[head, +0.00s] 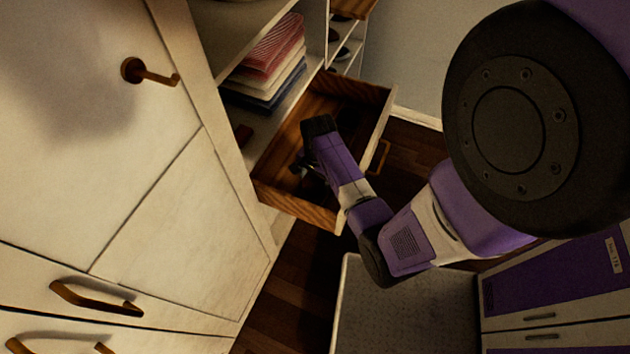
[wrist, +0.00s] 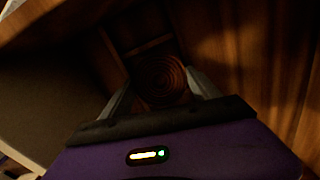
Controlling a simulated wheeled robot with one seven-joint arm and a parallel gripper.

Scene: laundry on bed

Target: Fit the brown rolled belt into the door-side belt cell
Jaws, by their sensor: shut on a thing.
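The brown rolled belt (wrist: 160,78) shows in the wrist view as a dark coil with spiral rings. My gripper (wrist: 163,92) is shut on it, a grey finger on either side of the coil. In the head view my gripper (head: 303,166) is down inside the open wooden drawer (head: 303,208), and the belt is hidden there by the arm and shadow. Wooden dividers (wrist: 150,46) lie just beyond the belt in the wrist view. I cannot tell whether the belt is inside a cell or above it.
Folded red, white and blue clothes (head: 268,58) are stacked on the shelf above the drawer. Cream wardrobe doors (head: 90,130) fill the left. The drawer's wooden wall (wrist: 245,70) stands close at the right in the wrist view. Dark wood floor (head: 415,150) lies right of the drawer.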

